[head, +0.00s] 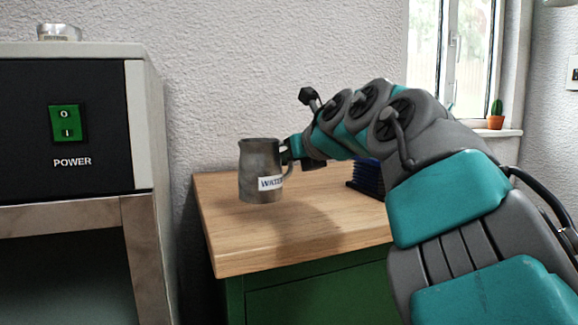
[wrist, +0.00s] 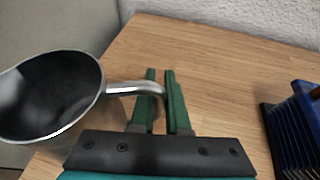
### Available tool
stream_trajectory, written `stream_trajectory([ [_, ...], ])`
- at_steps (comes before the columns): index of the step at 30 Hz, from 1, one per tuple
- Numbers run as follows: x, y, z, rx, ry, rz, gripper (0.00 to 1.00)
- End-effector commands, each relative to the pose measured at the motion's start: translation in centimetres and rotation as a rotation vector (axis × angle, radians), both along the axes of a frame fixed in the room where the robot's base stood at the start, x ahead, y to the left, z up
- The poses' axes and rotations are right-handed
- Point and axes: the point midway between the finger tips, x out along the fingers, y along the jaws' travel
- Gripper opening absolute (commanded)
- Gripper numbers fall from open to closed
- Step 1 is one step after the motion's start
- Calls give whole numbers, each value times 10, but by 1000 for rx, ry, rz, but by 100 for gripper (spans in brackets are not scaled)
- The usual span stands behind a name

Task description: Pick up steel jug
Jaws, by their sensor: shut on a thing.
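The steel jug (head: 258,160) is grey metal with a white label reading "WATE…", its end hidden. It is upright at the left part of the wooden tabletop (head: 290,255). I cannot tell whether its base touches the wood. My gripper (head: 287,150) is at the jug's right side, shut on its handle. In the wrist view the jug (wrist: 88,122) shows its open, dark inside at the left. Its handle reaches right to between the green fingers of my gripper (wrist: 160,72).
A dark blue ribbed object (head: 368,178) stands right of the jug, partly behind my arm; it also shows in the wrist view (wrist: 295,135). A cabinet with a green power switch (head: 67,122) stands at the left. The wall is close behind.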

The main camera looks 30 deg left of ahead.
Motion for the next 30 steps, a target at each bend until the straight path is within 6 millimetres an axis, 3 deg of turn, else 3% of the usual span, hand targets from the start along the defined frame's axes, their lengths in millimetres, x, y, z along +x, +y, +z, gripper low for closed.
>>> stream_trajectory([
  [15, -55, -6, 5, 0, -4, -2, 0],
  [30, -86, -9, 8, 0, 1, 0, 0],
])
